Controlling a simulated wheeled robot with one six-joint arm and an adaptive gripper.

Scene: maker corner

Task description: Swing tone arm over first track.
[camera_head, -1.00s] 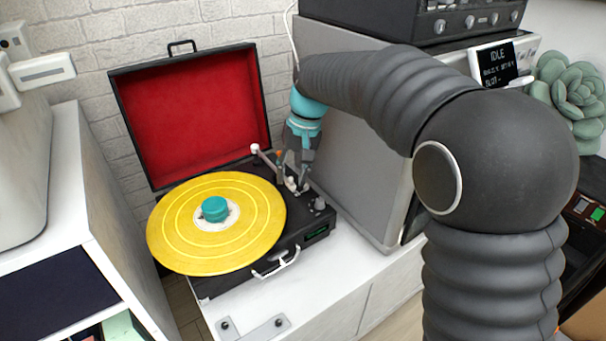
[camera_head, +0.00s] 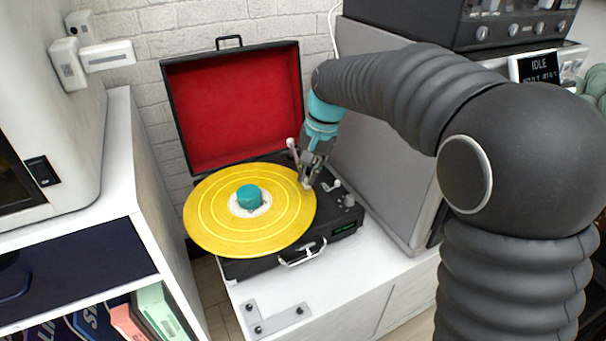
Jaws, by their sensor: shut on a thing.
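The record player (camera_head: 345,229) is an open black case with a red-lined lid (camera_head: 236,112). A yellow record (camera_head: 217,232) with lighter rings and a teal centre piece (camera_head: 249,196) lies on it. The tone arm (camera_head: 292,147) has a pale round end showing at the back right of the record; its front part is mostly hidden by my gripper. My gripper (camera_head: 308,184) points down from the teal wrist and is shut on the tone arm, at the record's right outer edge. I cannot tell the needle's height above the record.
A grey cabinet (camera_head: 385,165) stands close to the right of the player. A white shelf unit (camera_head: 120,180) is at the left. A carrying handle (camera_head: 303,254) and a metal bracket (camera_head: 275,318) are in front. The white top has some free room there.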

